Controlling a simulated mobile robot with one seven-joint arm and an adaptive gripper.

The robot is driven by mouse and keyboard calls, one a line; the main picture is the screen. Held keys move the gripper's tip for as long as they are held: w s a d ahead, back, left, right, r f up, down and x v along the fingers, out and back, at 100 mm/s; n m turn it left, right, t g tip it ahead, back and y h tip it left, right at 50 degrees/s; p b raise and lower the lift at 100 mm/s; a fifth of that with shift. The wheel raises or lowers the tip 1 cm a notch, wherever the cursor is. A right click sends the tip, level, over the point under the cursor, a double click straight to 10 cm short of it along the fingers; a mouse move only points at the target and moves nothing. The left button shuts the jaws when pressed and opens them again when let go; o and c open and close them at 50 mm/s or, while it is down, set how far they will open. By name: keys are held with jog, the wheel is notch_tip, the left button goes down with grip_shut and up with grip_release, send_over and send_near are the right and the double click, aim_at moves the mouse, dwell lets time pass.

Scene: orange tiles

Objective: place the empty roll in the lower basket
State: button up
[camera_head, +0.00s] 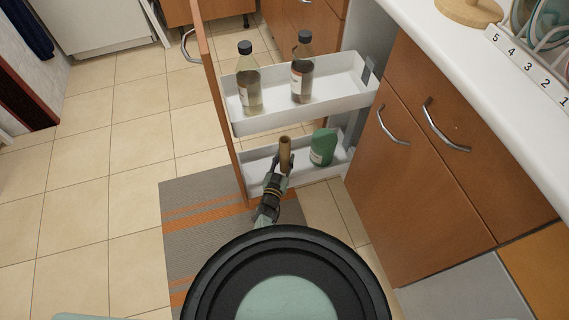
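The empty roll (285,152) is a brown cardboard tube. It stands roughly upright at the end of my gripper (282,170), which appears closed around its lower part. The roll and gripper are in front of or over the lower basket (259,165), a white tray in the pulled-out cabinet unit. I cannot tell whether the roll touches the basket. A green bottle (322,147) stands in the lower basket, to the right of the roll. The gripper's fingertips are small and partly hidden by the arm.
The upper basket (310,105) holds two bottles with dark caps and hangs above the lower one. The orange-brown door panel (219,105) borders the baskets on the left. Closed cabinets (425,175) and a white counter (450,55) are at right. Tiled floor (120,150) is clear at left.

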jog(key=shift+f+b, duration=0.45)
jog(key=shift+f, duration=0.25)
jog(key=o, duration=0.7)
jog(key=shift+r, duration=0.1)
